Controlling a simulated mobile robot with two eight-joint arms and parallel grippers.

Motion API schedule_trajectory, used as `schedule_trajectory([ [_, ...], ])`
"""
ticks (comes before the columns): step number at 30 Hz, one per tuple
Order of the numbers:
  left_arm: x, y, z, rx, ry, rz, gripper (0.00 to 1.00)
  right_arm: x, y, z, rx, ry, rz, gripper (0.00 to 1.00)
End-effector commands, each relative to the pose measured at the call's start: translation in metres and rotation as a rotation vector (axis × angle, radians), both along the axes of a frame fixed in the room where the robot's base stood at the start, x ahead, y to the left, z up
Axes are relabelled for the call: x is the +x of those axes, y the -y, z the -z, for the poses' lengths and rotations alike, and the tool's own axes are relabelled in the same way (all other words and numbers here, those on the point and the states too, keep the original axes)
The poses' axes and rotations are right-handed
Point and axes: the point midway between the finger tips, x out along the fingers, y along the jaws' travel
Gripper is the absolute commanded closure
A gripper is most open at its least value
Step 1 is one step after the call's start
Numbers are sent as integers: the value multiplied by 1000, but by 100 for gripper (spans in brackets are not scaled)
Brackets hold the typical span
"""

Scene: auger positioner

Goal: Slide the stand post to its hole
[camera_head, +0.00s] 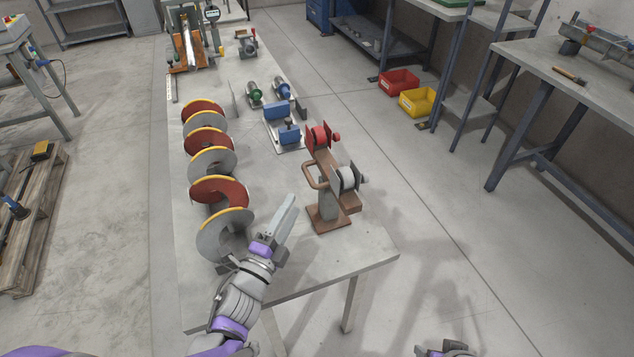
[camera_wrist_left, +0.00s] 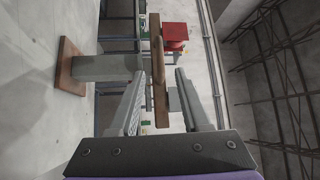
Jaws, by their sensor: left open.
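The stand post is a grey upright (camera_head: 329,205) on a brown base plate (camera_head: 331,219) near the table's front right corner. It carries a slanted brown bar with a red roller (camera_head: 321,136), a pale roller (camera_head: 347,178) and a brown loop handle (camera_head: 310,176). My left gripper (camera_head: 290,205) is just left of the stand, its fingers pointing toward it. In the left wrist view the open fingers (camera_wrist_left: 163,95) face the brown handle (camera_wrist_left: 158,75), with the grey post (camera_wrist_left: 108,68) and base plate (camera_wrist_left: 70,67) to the left. I cannot tell contact.
A large auger (camera_head: 212,160) with brown and grey flights lies along the table's left side, close to my left arm. Blue fixtures (camera_head: 287,132) stand behind the stand. Red (camera_head: 399,81) and yellow (camera_head: 418,101) bins are on the floor. The table's front corner (camera_head: 375,258) is clear.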

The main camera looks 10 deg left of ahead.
Motion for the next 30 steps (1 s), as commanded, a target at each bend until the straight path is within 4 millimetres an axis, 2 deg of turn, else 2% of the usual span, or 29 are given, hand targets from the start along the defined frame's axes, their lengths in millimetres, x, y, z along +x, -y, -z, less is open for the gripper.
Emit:
schedule_trajectory([
  [12, 72, 14, -11, -4, -3, 0, 53, 0, 0, -7, 0, 2, 0, 36],
  [16, 89, 16, -13, -5, -2, -1, 53, 1, 0, -8, 0, 2, 0, 36],
  [21, 99, 18, -14, -6, -2, -1, 53, 0, 0, -8, 0, 3, 0, 36],
  [29, 100, 18, -14, -6, -2, -2, 53, 0, 0, -8, 0, 3, 0, 36],
  [30, 100, 18, -14, -6, -2, -2, 56, 0, 0, -8, 0, 3, 0, 36],
])
